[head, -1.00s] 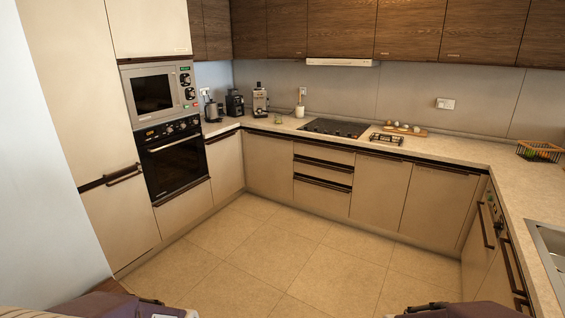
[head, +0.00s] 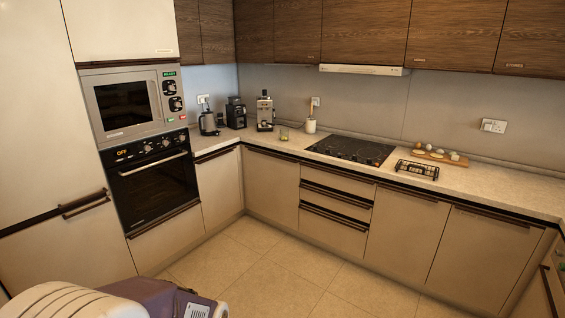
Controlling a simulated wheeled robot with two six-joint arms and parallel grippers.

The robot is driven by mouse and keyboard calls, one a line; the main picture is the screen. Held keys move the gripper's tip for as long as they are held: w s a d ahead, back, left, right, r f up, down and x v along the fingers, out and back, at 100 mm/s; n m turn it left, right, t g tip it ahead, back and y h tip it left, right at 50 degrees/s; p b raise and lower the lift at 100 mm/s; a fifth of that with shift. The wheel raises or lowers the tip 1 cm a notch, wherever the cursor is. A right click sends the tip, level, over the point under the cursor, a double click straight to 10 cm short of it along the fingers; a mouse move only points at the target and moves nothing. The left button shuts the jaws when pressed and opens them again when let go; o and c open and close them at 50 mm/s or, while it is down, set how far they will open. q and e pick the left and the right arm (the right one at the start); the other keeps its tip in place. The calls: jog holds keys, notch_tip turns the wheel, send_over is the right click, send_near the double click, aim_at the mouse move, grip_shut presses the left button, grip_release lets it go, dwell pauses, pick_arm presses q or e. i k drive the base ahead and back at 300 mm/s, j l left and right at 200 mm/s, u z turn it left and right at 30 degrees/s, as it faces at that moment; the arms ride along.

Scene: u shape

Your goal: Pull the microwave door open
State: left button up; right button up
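The microwave (head: 131,103) is a silver built-in unit in the tall cabinet at the left, above a black oven. Its door (head: 124,106) has a dark window and looks shut. Its knobs and a green display are on the panel at the door's right. Part of my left arm, white and purple, shows at the bottom left, well below and apart from the microwave. Neither gripper's fingertips are in view.
The oven (head: 152,178) below has a long bar handle (head: 153,164). The tall cabinet beside it has a protruding dark handle (head: 86,204). A kettle (head: 208,121) and coffee machines stand on the counter to the right. The tiled floor (head: 265,265) in the middle is clear.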

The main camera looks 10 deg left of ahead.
aim_at(121, 105)
jog(key=i+j+u, duration=0.15)
jog(key=i+u, duration=0.25)
jog(key=i+j+u, duration=0.1)
jog(key=i+u, duration=0.15)
jog(key=u, duration=0.15)
jog(key=i+l+u, duration=0.1)
jog(key=i+u, duration=0.3)
jog(key=i+l+u, duration=0.15)
jog(key=i+u, duration=0.2)
jog(key=i+j, duration=0.1)
jog(key=i, duration=0.4)
jog(key=i+j, duration=0.1)
jog(key=i, duration=0.45)
jog(key=i+j, duration=0.1)
jog(key=i, duration=0.4)
